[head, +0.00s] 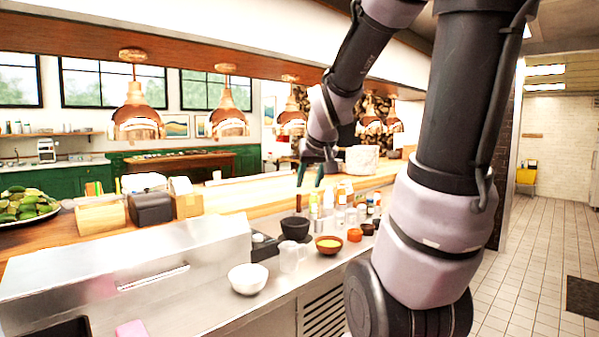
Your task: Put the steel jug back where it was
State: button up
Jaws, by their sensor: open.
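I cannot make out a steel jug in the head view. My gripper (309,180) points down over the pass, its two dark fingers apart, with nothing visible between them. It appears above the group of small bottles and pots at the back of the steel counter (210,309). A clear, see-through jug-like container (292,258) stands on the counter, between a white bowl and a bowl of yellow food. My arm hides part of the counter's right end.
A white bowl (248,279), a dark bowl (295,228) and a yellow-filled bowl (328,245) stand on the counter. Several bottles (328,200) crowd behind. Copper lamps (228,122) hang over the wooden shelf (240,197). Tiled floor (525,275) is open at right.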

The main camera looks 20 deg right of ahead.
jog(key=s+a+r+y, duration=0.1)
jog(key=s+a+r, duration=0.1)
jog(key=s+a, duration=0.2)
jog(key=s+a+r+m+g+y, duration=0.1)
jog(key=s+a, duration=0.3)
jog(key=s, duration=0.5)
jog(key=shift+s+a+r+y, duration=0.2)
jog(key=shift+a+r+y, duration=0.1)
jog(key=shift+r+y, duration=0.4)
